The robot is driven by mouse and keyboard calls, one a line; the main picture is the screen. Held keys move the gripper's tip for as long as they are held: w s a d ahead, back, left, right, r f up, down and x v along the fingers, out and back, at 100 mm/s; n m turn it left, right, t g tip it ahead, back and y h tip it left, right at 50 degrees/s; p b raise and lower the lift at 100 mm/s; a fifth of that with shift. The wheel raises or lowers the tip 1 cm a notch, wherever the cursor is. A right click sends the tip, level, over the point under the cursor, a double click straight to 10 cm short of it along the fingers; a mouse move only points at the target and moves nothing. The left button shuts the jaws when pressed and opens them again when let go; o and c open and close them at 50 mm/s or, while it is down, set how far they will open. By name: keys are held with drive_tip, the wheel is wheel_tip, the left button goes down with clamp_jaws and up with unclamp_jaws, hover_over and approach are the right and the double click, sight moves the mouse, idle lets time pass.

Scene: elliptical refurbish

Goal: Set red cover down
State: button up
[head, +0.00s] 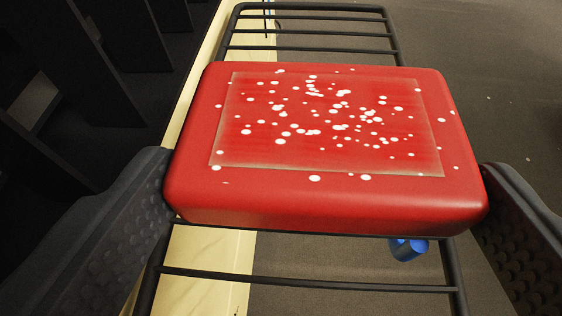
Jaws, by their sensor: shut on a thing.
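The red cover (330,195) is a rounded, box-like piece with a rectangular panel on top, speckled with white spots. It fills the middle of the head view. My gripper (325,190) is shut on the red cover, with one dark textured finger against its left side and the other against its right side. The cover lies flat above a black wire rack (310,273). I cannot tell whether it touches the rack. Its underside is hidden.
A blue object (408,248) shows below the rack, just past the cover's near right edge. A pale ledge (205,265) runs under the rack's left part. Dark upright panels (75,60) stand at the left. Grey floor (490,90) lies open at the right.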

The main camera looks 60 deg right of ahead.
sight(309, 264)
drive_tip(key=shift+w+d, duration=0.15)
drive_tip(key=shift+d, duration=0.1)
wheel_tip(309, 264, down, 4)
drive_tip(key=shift+r+b, duration=0.1)
drive_tip(key=shift+b, duration=0.9)
drive_tip(key=shift+r, duration=0.1)
drive_tip(key=o, duration=1)
drive_tip(key=shift+c, duration=0.2)
